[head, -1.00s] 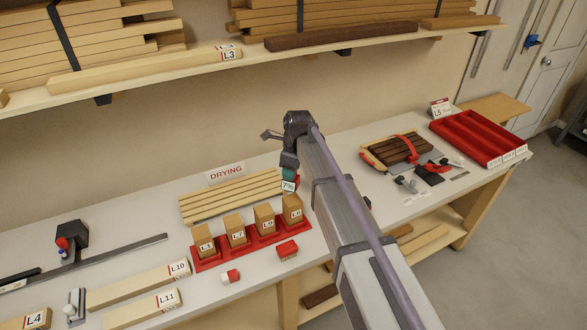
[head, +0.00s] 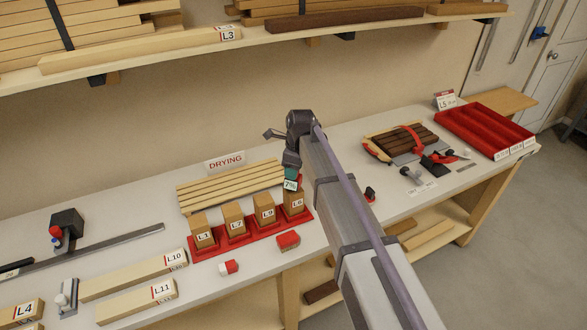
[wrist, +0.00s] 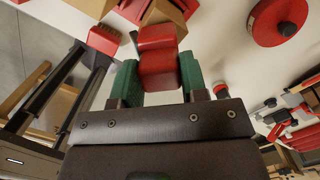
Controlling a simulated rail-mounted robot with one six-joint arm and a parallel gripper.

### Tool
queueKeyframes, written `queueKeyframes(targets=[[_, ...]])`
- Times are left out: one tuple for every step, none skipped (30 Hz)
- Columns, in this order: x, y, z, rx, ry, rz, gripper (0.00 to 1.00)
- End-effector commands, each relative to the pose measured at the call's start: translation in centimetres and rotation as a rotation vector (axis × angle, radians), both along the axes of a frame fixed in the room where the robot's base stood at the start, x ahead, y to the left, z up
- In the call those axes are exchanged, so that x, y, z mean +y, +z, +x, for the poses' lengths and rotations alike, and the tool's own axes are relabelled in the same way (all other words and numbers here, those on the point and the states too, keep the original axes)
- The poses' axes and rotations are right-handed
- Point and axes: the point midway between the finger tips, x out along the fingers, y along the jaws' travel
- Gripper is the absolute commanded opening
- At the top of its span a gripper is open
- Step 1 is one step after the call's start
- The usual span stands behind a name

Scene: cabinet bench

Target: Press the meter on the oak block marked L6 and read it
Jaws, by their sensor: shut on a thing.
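My gripper (head: 291,172) is shut on the meter, with its green fingers either side of the meter's red body (wrist: 158,58) in the wrist view. The meter's small display (head: 290,185) faces the head camera and appears to read 7%. The oak block L6 (head: 297,201) stands upright at the right end of the red rack, its label facing front. The meter overlaps the block's upper left part in the head view; I cannot tell whether they touch. In the wrist view an oak block (wrist: 166,12) shows just beyond the meter's far end.
Oak blocks L1 (head: 203,236), L7 (head: 237,223) and L9 (head: 265,213) stand left of L6 in the red rack (head: 235,241). Pale slats (head: 225,187) lie behind, under a DRYING sign (head: 225,162). Clamped dark strips (head: 402,143) lie right.

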Motion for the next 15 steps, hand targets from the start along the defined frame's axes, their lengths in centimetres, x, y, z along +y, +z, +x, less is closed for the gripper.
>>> queueKeyframes(targets=[[0.0, 0.0, 0.0, 0.0, 0.0, 0.0, 0.12], [0.0, -0.01, 0.0, 0.0, 0.0, 0.0, 0.12], [0.0, -0.04, 0.0, 0.0, 0.0, 0.0, 0.12], [0.0, -0.07, 0.0, 0.0, 0.0, 0.0, 0.12], [0.0, -0.1, 0.0, 0.0, 0.0, 0.0, 0.12], [0.0, -0.15, 0.0, 0.0, 0.0, 0.0, 0.12], [0.0, -0.2, 0.0, 0.0, 0.0, 0.0, 0.12], [0.0, -0.24, 0.0, 0.0, 0.0, 0.0, 0.12], [0.0, -0.29, 0.0, 0.0, 0.0, 0.0, 0.12], [0.0, -0.33, 0.0, 0.0, 0.0, 0.0, 0.12], [0.0, -0.36, 0.0, 0.0, 0.0, 0.0, 0.12], [0.0, -0.41, 0.0, 0.0, 0.0, 0.0, 0.12], [0.0, -0.45, 0.0, 0.0, 0.0, 0.0, 0.12], [0.0, -0.48, 0.0, 0.0, 0.0, 0.0, 0.12], [0.0, -0.53, 0.0, 0.0, 0.0, 0.0, 0.12]])
